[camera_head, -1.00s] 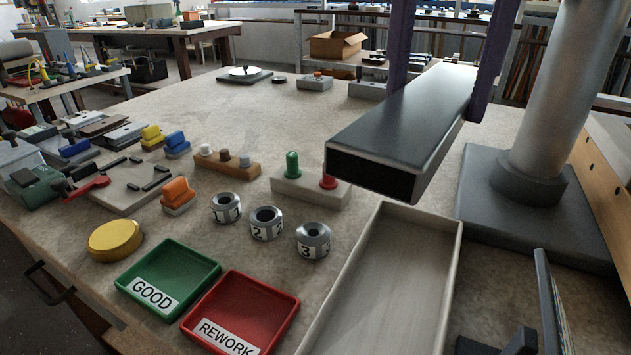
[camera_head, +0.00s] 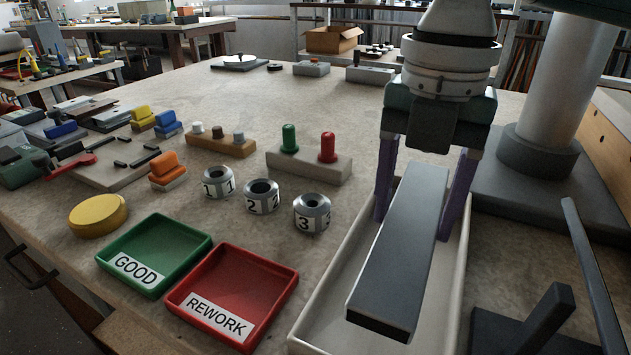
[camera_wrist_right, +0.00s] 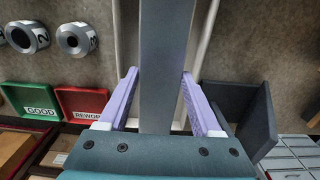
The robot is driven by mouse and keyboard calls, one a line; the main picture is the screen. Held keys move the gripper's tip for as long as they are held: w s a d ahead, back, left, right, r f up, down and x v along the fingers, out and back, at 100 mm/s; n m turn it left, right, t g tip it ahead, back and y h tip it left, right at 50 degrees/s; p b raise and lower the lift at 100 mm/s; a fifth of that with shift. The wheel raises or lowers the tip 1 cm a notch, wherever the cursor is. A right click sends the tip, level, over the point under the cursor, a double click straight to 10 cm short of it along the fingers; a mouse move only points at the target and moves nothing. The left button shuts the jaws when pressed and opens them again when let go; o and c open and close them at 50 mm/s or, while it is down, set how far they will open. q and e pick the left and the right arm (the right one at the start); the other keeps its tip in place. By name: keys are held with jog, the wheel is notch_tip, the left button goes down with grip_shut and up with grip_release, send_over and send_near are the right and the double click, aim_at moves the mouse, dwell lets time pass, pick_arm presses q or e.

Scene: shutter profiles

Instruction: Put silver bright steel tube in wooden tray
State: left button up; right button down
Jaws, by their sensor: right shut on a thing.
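The silver steel tube (camera_head: 400,262), a long rectangular bar with a dark near end, is between the fingers of my right gripper (camera_head: 414,222). My right gripper is shut on it, with one purple finger on each side. The tube points along the length of the pale wooden tray (camera_head: 437,300) and appears within its side walls. I cannot tell whether it touches the tray floor. In the right wrist view the tube (camera_wrist_right: 166,60) runs straight ahead between the fingers, with tray walls on both sides. My left gripper is not in view.
The red REWORK tray (camera_head: 235,290) and green GOOD tray (camera_head: 155,250) lie left of the wooden tray. The table's far middle is clear.

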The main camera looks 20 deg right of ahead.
aim_at(413, 217)
jog(key=shift+f+b, duration=0.4)
jog(key=shift+f, duration=1.75)
jog(key=shift+c, duration=0.3)
grip_release()
jog(key=shift+f, duration=0.1)
notch_tip(413, 217, up, 12)
jog(key=shift+r+p, duration=0.15)
jog(key=shift+p, duration=0.95)
